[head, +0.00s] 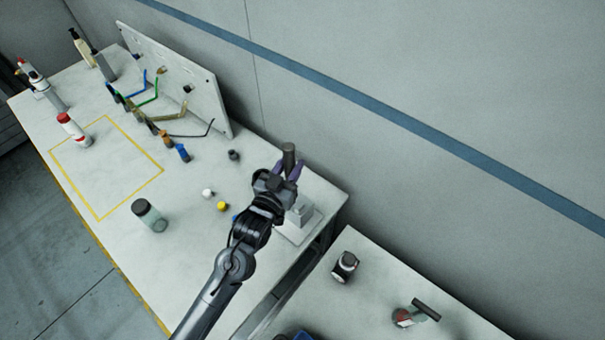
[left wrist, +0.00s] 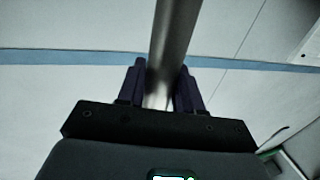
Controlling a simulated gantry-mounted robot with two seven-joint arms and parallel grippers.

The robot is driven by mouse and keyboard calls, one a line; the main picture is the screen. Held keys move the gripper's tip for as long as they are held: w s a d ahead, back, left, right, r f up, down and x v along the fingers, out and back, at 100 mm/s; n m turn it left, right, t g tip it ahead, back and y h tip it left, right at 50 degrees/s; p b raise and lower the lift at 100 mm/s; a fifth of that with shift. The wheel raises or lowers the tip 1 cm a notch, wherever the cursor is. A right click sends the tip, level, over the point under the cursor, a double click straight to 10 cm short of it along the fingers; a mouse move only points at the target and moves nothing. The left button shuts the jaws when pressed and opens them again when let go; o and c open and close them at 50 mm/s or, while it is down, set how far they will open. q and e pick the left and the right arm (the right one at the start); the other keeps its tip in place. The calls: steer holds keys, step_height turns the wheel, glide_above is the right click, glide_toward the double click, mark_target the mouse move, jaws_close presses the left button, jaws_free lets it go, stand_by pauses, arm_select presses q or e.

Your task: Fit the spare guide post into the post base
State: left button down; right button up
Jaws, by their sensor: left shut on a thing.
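The spare guide post (head: 289,154) is a dark grey metal cylinder, standing roughly upright in my left gripper (head: 288,170). In the left wrist view the post (left wrist: 171,40) runs up between the two purple fingers of the gripper (left wrist: 161,88), which are shut on it. The post base (head: 301,213) is a light grey block on a flat plate at the right end of the table, just below the gripper in the head view. The gripper hides the lower end of the post, so I cannot tell whether it touches the base. My right gripper is not in view.
A white panel (head: 180,75) with coloured cables stands at the table's back. A green jar (head: 149,215), a yellow cap (head: 223,206), a white cap (head: 207,193) and a dark cap (head: 234,155) lie left of my arm. A second table (head: 375,295) stands right, across a gap.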

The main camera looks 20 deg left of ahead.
arm_select(q)
steer(key=shift+r, duration=0.1)
stand_by(0.4)
steer(key=shift+p, duration=0.4)
steer(key=shift+f+b, duration=1.65)
steer(key=shift+f, duration=1.3)
steer(key=shift+p, duration=0.3)
steer(key=shift+p, duration=0.3)
steer(key=shift+p, duration=0.3)
